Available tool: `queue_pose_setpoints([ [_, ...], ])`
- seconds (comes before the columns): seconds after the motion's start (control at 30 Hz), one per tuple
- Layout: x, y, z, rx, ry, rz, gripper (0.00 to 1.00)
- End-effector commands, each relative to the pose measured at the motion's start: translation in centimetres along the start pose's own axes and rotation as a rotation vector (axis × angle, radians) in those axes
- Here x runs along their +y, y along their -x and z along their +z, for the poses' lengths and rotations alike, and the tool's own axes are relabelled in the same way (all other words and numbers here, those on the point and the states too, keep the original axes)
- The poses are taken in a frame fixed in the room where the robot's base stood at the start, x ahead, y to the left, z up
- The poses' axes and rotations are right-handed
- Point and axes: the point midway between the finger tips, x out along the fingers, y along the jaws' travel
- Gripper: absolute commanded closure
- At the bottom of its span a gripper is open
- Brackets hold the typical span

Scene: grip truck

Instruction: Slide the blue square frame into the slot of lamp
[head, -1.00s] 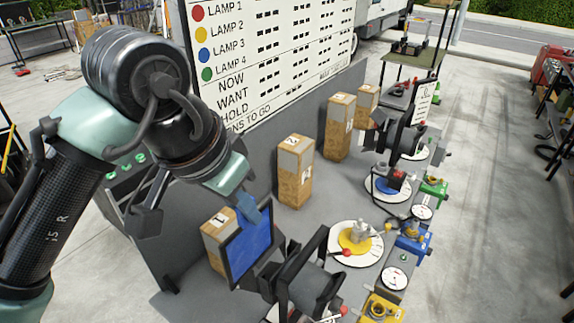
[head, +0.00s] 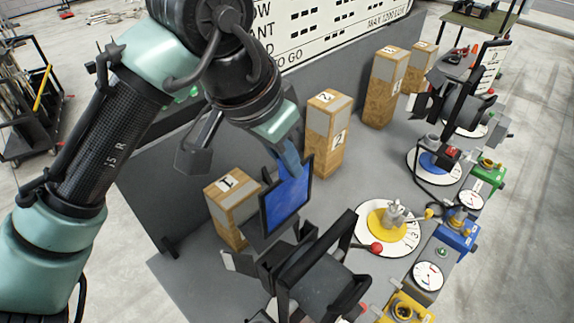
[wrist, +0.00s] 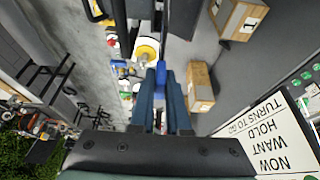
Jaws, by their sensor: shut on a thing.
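The blue square frame (head: 286,203) has a dark border and a blue sheet. It is held upright and tilted, above the grey table, in front of the box marked 1. My gripper (head: 290,165) is shut on its upper edge. In the wrist view my gripper (wrist: 162,75) has its fingers close together, with a little blue between them. The nearest lamp (head: 320,280) is black, with open flaps and a bracket, just below and right of the frame. The frame appears apart from it. The slot itself I cannot make out.
A yellow dial (head: 390,222) and a blue control box (head: 457,232) lie to the right. Another black lamp (head: 465,105) stands farther back. A sign board (head: 330,30) rises behind.

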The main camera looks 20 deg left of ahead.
Motion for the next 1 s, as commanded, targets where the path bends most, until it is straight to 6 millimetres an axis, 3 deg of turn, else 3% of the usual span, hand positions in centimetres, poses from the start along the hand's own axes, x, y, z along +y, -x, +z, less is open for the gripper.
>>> queue_pose_setpoints([
  [0.53,0.0,-4.1,1.7,0.001,0.0,0.001,1.0],
  [1.0,0.0,-4.4,1.8,0.0,0.0,0.0,1.0],
])
